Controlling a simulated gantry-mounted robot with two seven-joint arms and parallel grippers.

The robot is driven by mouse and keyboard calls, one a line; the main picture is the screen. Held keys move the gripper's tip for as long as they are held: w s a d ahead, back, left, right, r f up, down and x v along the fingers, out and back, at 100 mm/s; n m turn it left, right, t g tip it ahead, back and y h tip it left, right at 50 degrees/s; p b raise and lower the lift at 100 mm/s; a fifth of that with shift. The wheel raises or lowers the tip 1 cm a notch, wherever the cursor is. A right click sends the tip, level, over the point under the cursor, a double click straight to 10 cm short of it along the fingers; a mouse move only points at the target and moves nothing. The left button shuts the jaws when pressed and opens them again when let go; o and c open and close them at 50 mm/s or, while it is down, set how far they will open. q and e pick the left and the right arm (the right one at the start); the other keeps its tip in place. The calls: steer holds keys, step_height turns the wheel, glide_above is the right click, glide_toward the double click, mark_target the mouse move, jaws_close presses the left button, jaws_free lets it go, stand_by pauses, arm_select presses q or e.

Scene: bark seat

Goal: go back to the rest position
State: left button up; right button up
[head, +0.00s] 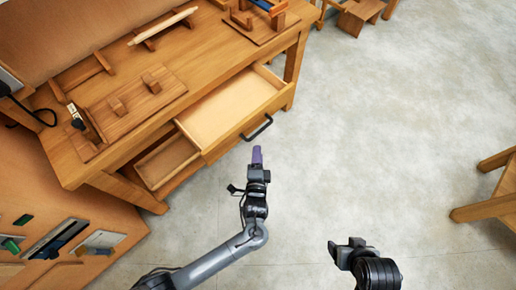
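My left gripper (257,160) is in the middle of the head view, over the floor just in front of the workbench's open drawer and close to its black handle. A narrow purple piece shows at its tip. I cannot tell whether this is a finger or something held, nor whether the fingers are apart. My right gripper (346,252) is low in the view, right of centre, over bare floor. It looks dark and empty, with its two fingers apart.
A wooden workbench (207,55) fills the upper left. Its drawer (228,108) stands pulled out, with a black handle (257,128). A wooden panel with tools (75,215) is at lower left. A wooden stool (490,205) stands at the right edge. The grey floor between is clear.

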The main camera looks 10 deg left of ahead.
arm_select(q)
steer(key=shift+s, duration=0.1)
stand_by(0.3)
steer(key=s+a+f+n+g+p, duration=0.3)
steer(key=s+a, duration=0.6)
steer(key=s, duration=0.1)
steer(key=s+a+r+n+g+h+p, duration=0.2)
steer(key=s+a+r+n+g+h, duration=0.15)
steer(key=s+r+n+g, duration=0.85)
step_height(320, 180, up, 39)
steer(key=s+m+t+p, duration=0.1)
steer(key=m+t+p, duration=0.2)
steer(key=p, duration=3.4)
step_height(320, 180, down, 60)
steer(key=b, duration=6.1)
steer(key=shift+s+a+f, duration=0.15)
steer(key=shift+s+a, duration=0.05)
